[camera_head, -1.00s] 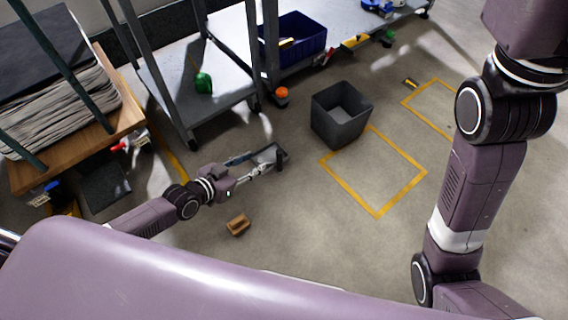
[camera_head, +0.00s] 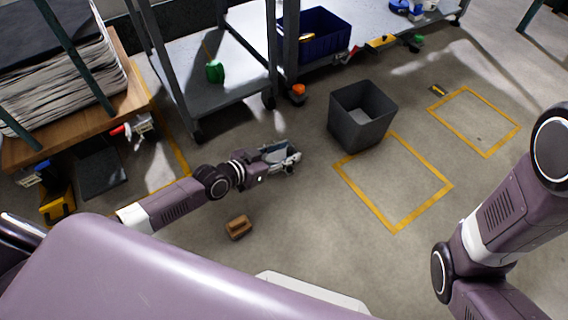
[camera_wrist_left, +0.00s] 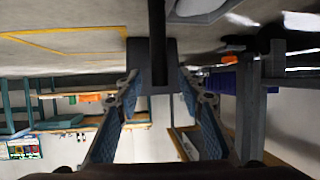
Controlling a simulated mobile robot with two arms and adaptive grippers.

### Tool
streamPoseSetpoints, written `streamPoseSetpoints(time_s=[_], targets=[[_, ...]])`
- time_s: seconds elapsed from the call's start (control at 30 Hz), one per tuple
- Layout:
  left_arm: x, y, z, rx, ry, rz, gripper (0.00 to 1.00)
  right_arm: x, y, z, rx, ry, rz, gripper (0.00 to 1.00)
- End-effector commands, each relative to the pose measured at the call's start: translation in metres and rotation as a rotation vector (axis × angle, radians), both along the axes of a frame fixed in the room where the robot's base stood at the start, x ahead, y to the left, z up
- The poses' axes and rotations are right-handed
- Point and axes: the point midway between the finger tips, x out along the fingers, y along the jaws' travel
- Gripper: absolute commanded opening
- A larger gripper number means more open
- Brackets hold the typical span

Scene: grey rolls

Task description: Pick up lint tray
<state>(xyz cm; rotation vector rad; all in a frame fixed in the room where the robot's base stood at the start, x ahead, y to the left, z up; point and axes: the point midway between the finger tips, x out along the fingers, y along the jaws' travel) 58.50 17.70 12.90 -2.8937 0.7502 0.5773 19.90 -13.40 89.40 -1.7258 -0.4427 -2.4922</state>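The lint tray looks to be the small grey piece (camera_head: 274,151) at the end of my left arm in the head view. My left gripper (camera_head: 289,160) overlaps it there, so I cannot tell whether they touch. In the left wrist view the two blue-padded fingers (camera_wrist_left: 157,82) stand apart. A dark upright bar (camera_wrist_left: 157,25) shows between them, with no visible contact with either finger. A light grey, dark-edged piece (camera_wrist_left: 203,8) is at the top of that view, possibly the tray. My right arm stands at the right of the head view; its gripper is out of frame.
A dark grey bin (camera_head: 358,128) stands on the floor to the right, beside a yellow floor square (camera_head: 397,231). A brown block (camera_head: 238,228) lies nearer my body. A metal shelf cart (camera_head: 205,95) and an orange item (camera_head: 298,90) are behind. Floor around the gripper is mostly clear.

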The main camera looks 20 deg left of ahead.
Motion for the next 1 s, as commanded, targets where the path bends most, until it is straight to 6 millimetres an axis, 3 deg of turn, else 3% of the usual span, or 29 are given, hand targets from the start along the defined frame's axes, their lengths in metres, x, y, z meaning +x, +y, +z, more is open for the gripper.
streamPoseSetpoints(time_s=[0.1, 0.43, 0.77, 1.0], targets=[[0.0118, -0.0065, -0.0067, -0.001, -0.003, 0.001, 0.36, 0.0000, 0.0000, -0.0121, 0.000, 0.000, 0.000, 0.50], [0.0152, -0.0084, -0.0062, 0.001, 0.000, 0.000, 0.36, -0.0002, 0.0001, -0.0122, 0.000, -0.001, 0.000, 0.50], [0.0150, -0.0084, -0.0064, 0.001, 0.000, 0.000, 0.00, -0.0001, 0.0002, -0.0122, 0.000, 0.000, 0.000, 0.50], [0.0148, -0.0084, -0.0064, 0.001, 0.000, 0.000, 0.00, 0.0002, 0.0001, -0.0123, 0.000, 0.000, 0.000, 0.50]])
